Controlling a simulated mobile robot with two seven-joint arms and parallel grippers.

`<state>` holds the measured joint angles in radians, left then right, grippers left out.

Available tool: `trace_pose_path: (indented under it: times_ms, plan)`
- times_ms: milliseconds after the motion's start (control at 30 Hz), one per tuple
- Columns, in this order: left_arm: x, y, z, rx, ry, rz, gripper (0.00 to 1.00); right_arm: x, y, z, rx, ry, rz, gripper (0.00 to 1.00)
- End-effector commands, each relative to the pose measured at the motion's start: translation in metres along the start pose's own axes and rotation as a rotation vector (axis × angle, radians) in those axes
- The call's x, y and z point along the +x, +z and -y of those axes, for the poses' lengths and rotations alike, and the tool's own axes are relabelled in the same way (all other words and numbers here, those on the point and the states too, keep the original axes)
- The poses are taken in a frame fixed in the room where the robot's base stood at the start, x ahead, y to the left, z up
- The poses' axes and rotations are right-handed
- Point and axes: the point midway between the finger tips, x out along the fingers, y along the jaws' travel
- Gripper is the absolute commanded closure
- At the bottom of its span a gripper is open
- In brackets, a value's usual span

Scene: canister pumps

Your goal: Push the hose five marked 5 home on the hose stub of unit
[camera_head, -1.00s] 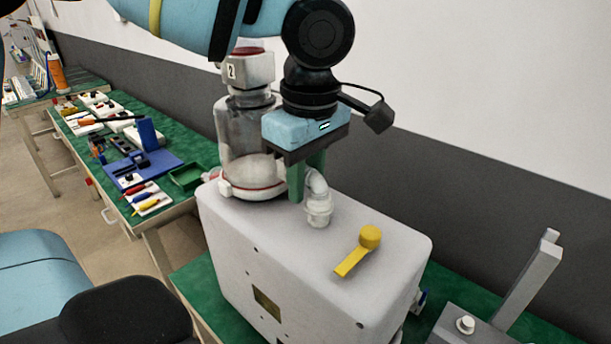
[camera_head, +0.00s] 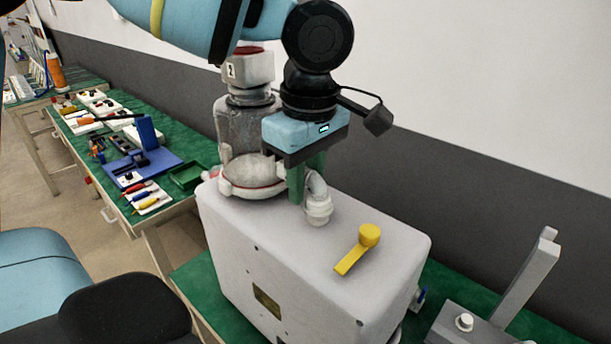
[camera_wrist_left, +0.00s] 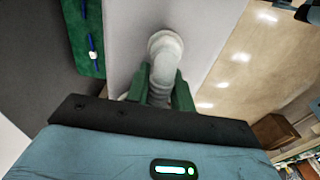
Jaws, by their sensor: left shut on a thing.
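The unit (camera_head: 300,258) is a large pale grey box on a green-topped table, with a glass canister (camera_head: 240,130) on its top. A white curved hose (camera_head: 319,205) with a thick end collar is at the unit's top, close to the canister. In the left wrist view the hose (camera_wrist_left: 164,62) runs between the green fingers to a round collar against the pale top. My left gripper (camera_head: 305,182) is shut on the hose, from above. The stub under the collar is hidden, and I cannot read a 5 on the hose. My right gripper is not in view.
A grey metal fixture (camera_head: 500,295) stands at the right. A green bench (camera_head: 95,115) with tools, a blue holder and a green tray is at the left.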

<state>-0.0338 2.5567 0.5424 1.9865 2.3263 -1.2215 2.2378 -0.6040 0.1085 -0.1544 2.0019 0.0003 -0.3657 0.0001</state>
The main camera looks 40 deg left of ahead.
Motion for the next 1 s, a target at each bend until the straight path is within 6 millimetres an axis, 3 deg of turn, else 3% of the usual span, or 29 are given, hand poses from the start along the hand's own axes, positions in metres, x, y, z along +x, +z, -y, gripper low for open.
trace_pose_path:
  times_ms: [1000]
  plan:
    - [0.0103,0.0006,0.0002,0.001,-0.001,0.0,1.0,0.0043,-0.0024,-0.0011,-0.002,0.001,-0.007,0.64]
